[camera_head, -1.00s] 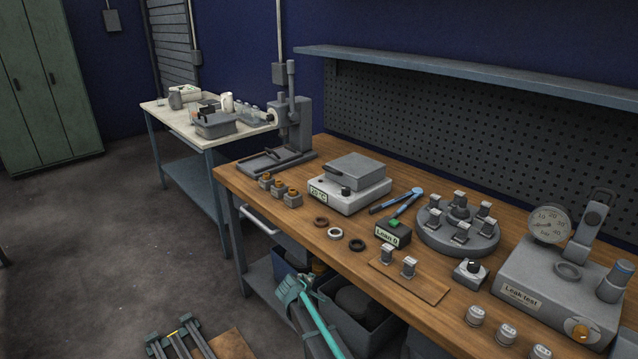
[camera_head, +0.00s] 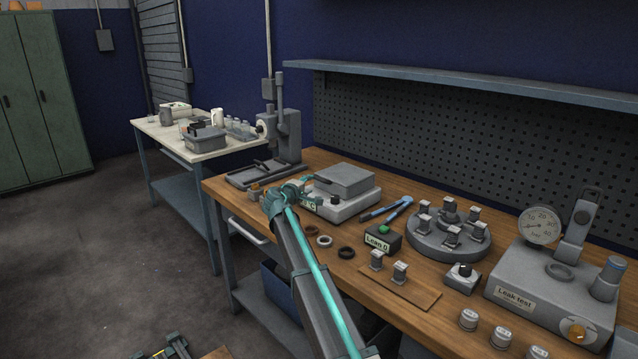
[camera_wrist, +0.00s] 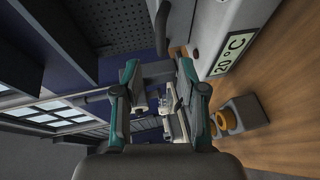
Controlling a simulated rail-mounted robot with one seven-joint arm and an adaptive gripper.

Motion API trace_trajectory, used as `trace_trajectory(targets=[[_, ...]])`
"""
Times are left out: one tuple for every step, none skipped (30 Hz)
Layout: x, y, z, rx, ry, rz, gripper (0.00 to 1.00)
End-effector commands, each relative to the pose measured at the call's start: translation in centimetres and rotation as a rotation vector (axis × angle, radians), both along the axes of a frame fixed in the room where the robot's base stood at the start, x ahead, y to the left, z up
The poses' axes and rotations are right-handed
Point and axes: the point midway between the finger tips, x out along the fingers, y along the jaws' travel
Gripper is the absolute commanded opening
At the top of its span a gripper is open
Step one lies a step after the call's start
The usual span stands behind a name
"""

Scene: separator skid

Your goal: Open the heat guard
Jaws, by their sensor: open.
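The heater is a white box with a grey flat block, likely the heat guard (camera_head: 345,179), on top. A dark handle (camera_head: 322,180) sticks out on the guard's left side. The heater's white base (camera_head: 343,207) has a dark knob and a display, partly hidden by my gripper. My gripper (camera_head: 297,188) is open and empty at the heater's left front corner, close to the handle. In the wrist view, my two teal-and-grey fingers (camera_wrist: 157,75) stand apart, and the 20 °C display (camera_wrist: 234,52) is right of them. A dark bar, perhaps the handle (camera_wrist: 179,42), shows near the right fingertip.
Small blocks with orange tops (camera_wrist: 228,122) sit beside the heater, mostly hidden in the head view. A press (camera_head: 280,140) stands behind left.

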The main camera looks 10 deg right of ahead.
Motion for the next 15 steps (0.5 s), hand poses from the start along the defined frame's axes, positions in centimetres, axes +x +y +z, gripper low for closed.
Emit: trace_trajectory(targets=[[0.5, -0.3, 0.0, 0.000, 0.001, -0.001, 0.41], [0.8, -0.4, 0.0, 0.000, 0.001, -0.001, 0.41], [1.2, -0.7, -0.1, 0.000, 0.001, -0.002, 0.41], [1.6, -0.9, -0.2, 0.000, 0.001, -0.002, 0.41], [1.9, -1.2, -0.2, 0.000, 0.001, -0.002, 0.41], [2.5, -1.4, -0.3, 0.000, 0.001, -0.001, 0.41], [2.9, -1.6, -0.4, 0.001, 0.001, 0.000, 0.41], [3.3, -1.9, -0.5, 0.001, 0.000, 0.000, 0.41], [3.9, -2.2, -0.6, 0.002, 0.001, -0.001, 0.41], [4.4, -2.6, -0.7, 0.002, 0.001, -0.001, 0.41], [4.8, -2.8, -0.8, 0.002, 0.001, -0.001, 0.41], [5.4, -3.2, -1.0, 0.001, 0.002, -0.001, 0.41], [5.9, -3.5, -1.1, 0.001, 0.002, -0.001, 0.41], [6.3, -3.7, -1.2, 0.001, 0.002, 0.000, 0.41], [6.8, -4.0, -1.3, 0.001, 0.002, 0.000, 0.41]])
